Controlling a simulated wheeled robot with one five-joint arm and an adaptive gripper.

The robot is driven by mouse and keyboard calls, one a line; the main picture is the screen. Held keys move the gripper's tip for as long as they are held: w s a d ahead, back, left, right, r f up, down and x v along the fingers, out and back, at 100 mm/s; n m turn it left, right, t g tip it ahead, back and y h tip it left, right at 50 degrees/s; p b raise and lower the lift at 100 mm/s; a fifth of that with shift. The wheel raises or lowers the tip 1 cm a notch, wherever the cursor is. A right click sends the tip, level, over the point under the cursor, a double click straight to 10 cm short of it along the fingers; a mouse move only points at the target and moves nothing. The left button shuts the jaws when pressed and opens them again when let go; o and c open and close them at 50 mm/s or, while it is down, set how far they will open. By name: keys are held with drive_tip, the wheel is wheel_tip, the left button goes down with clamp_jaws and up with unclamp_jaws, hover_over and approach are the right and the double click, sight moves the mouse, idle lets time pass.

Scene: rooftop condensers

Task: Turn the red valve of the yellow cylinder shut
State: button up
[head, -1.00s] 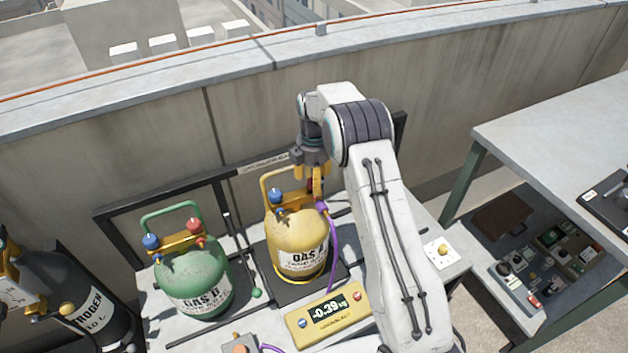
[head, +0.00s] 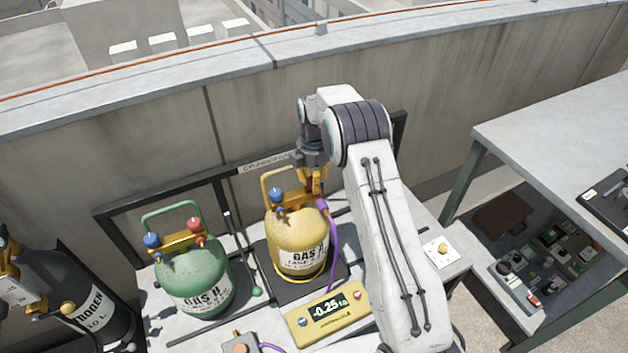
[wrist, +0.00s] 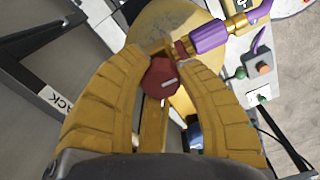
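The yellow cylinder (head: 298,240) stands upright on a dark scale plate, with a blue valve (head: 277,195) on its left. My gripper (head: 314,187) points down over the right side of its top and hides the red valve in the head view. In the wrist view the red valve (wrist: 161,78) sits between the two yellow fingers of my gripper (wrist: 166,66), which appear closed against its sides. A pale line marks the valve's face. A purple hose fitting (wrist: 208,38) is beside the right fingertip.
The scale display (head: 327,308) reads -0.25 kg. A green cylinder (head: 195,275) with blue and red valves stands to the left, and a dark nitrogen cylinder (head: 75,300) farther left. The yellow cylinder's handle (head: 268,185) rises beside my gripper. A purple hose (head: 334,245) hangs right.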

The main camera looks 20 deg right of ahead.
clamp_jaws()
